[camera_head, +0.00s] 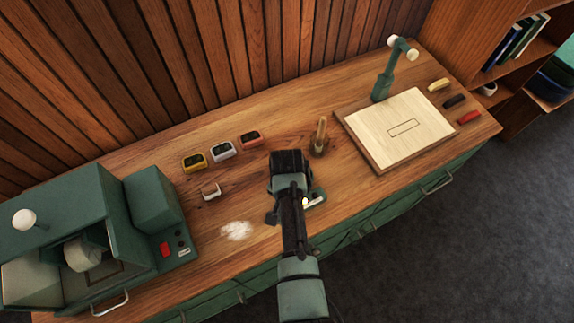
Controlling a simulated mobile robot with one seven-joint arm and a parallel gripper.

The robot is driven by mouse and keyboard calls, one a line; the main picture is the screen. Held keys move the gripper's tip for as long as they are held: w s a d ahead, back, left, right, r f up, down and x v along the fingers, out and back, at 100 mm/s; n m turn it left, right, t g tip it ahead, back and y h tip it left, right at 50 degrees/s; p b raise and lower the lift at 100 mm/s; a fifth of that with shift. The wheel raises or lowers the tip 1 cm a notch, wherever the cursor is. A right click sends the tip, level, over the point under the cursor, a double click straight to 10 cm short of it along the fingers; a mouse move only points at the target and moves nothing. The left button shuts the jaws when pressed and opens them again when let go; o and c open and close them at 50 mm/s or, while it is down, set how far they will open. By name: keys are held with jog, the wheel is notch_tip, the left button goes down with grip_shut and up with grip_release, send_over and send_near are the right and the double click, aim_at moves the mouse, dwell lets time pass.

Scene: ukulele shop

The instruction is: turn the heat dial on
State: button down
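My gripper (288,165) is a dark block at the end of my arm, over the middle of the wooden bench. Its fingertips are hidden, so whether it is open or shut does not show. Right beside and under my arm is a small green unit (317,196), mostly covered, with a small pale spot (305,202) that may be a knob. No part is clearly readable as the heat dial. An upright tan post (321,134) on a dark base stands just right of my gripper. I cannot tell whether my gripper touches anything.
A green machine (150,200) with a red switch (164,249) fills the bench's left end. Small boxes (222,151) stand left of my gripper, near a pale powder patch (237,230). A board (405,127) and green lamp (383,88) are at right. The wall is behind.

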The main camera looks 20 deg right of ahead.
jog(key=shift+w, duration=0.1)
dwell(0.3)
jog(key=c, duration=0.6)
grip_release()
notch_tip(320, 180, up, 13)
jog(key=b, duration=0.2)
dwell(0.3)
